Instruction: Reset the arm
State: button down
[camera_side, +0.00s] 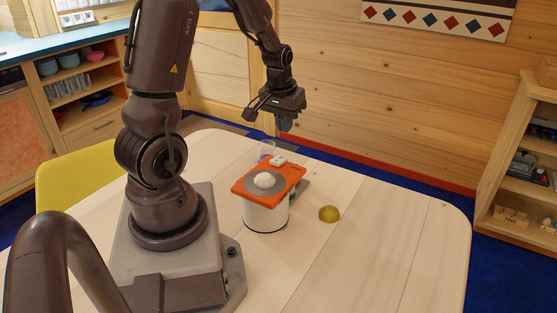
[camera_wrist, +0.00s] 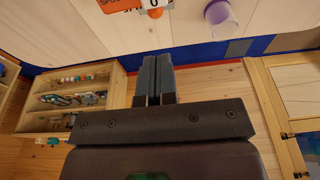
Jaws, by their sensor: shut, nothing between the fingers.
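My gripper (camera_side: 285,125) hangs from my arm above the far side of the table, clear of everything on it. In the wrist view its two fingers (camera_wrist: 157,78) lie together, shut and empty. The wooden table (camera_side: 390,235) stands below it. An orange board (camera_side: 246,186) with a grey disc and a white lump (camera_side: 265,180) on it lies on top of a white cylinder (camera_side: 266,216). A small white piece (camera_side: 279,160) sits at the board's far end, and part of the board (camera_wrist: 118,5) shows in the wrist view.
A wooden shelf (camera_side: 505,160) stands at right, a yellow chair (camera_side: 80,180) at left. The table's right part is clear.

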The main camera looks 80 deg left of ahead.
dwell(0.3)
jog(key=d, duration=0.1)
jog(key=s+d, duration=0.1)
jog(key=d, duration=0.1)
jog(key=shift+s+r+g+h, duration=0.3)
jog(key=shift+s+r+h, duration=0.05)
jog(key=shift+s+h, duration=0.05)
jog(key=s+d+r+m+t, duration=0.2)
jog(key=d+r+m, duration=0.2)
jog(key=d+r, duration=0.4)
jog(key=s+d+r+m+t, duration=0.2)
jog(key=d+r+m, duration=0.3)
jog(key=d, duration=0.8)
notch_tip(320, 180, up, 3)
jog(key=shift+s+d+f+t+h, duration=0.1)
jog(key=shift+s+d+t+h, duration=0.05)
jog(key=shift+s+t+h, duration=0.2)
